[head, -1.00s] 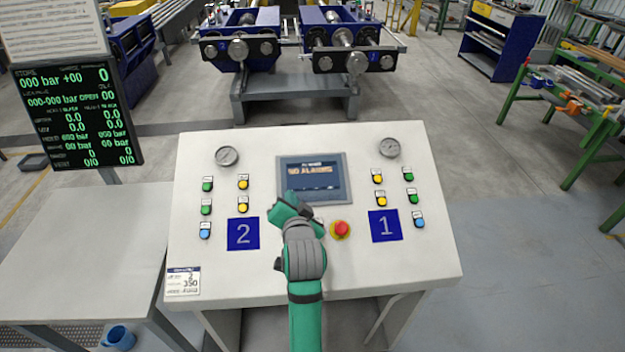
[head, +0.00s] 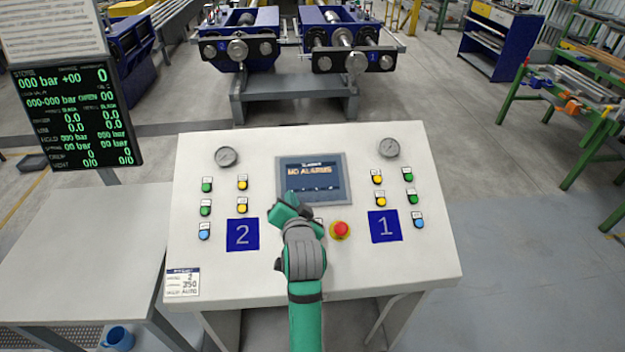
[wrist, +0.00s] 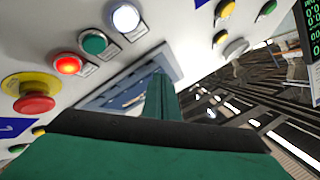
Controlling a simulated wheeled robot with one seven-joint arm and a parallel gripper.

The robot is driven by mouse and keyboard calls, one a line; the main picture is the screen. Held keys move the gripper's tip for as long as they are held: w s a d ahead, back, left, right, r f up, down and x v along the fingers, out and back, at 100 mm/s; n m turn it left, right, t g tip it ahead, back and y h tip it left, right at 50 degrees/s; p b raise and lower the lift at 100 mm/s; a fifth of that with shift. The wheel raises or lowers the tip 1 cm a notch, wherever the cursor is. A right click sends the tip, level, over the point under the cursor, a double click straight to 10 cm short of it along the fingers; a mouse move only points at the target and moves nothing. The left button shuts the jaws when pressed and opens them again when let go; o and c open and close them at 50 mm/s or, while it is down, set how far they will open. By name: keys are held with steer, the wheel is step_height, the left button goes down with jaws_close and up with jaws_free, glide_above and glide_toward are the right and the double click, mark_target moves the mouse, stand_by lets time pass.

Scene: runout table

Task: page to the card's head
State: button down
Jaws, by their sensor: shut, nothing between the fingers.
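The small screen (head: 312,179) on the sloped console reads "NO ALARMS" in orange, under a small heading that looks like "ALARMS". A white card (head: 183,282) with a dark heading strip lies at the console's lower left; "350" is legible on it. My gripper (head: 290,200) is shut and empty, at the screen's lower left edge. In the wrist view its green finger (wrist: 159,98) overlaps the screen (wrist: 125,90); I cannot tell whether it touches. A lit red button (wrist: 67,64), a green button (wrist: 94,43) and a lit white button (wrist: 126,18) stand beside the screen there.
A red emergency stop (head: 340,229) on a yellow base sits right of my gripper. Coloured buttons, two gauges and blue plates "2" (head: 242,235) and "1" (head: 384,226) flank the screen. A black readout board (head: 78,115) stands left, above a bare grey table (head: 85,250).

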steer(key=shift+w+f, duration=0.1)
steer(key=shift+f, duration=0.15)
steer(key=shift+a+f, duration=0.1)
stand_by(0.4)
steer(key=shift+w+f, duration=0.1)
steer(key=shift+f, duration=0.2)
stand_by(0.4)
steer(key=shift+r, duration=0.15)
steer(key=shift+s+r, duration=0.25)
steer(key=shift+r, duration=0.45)
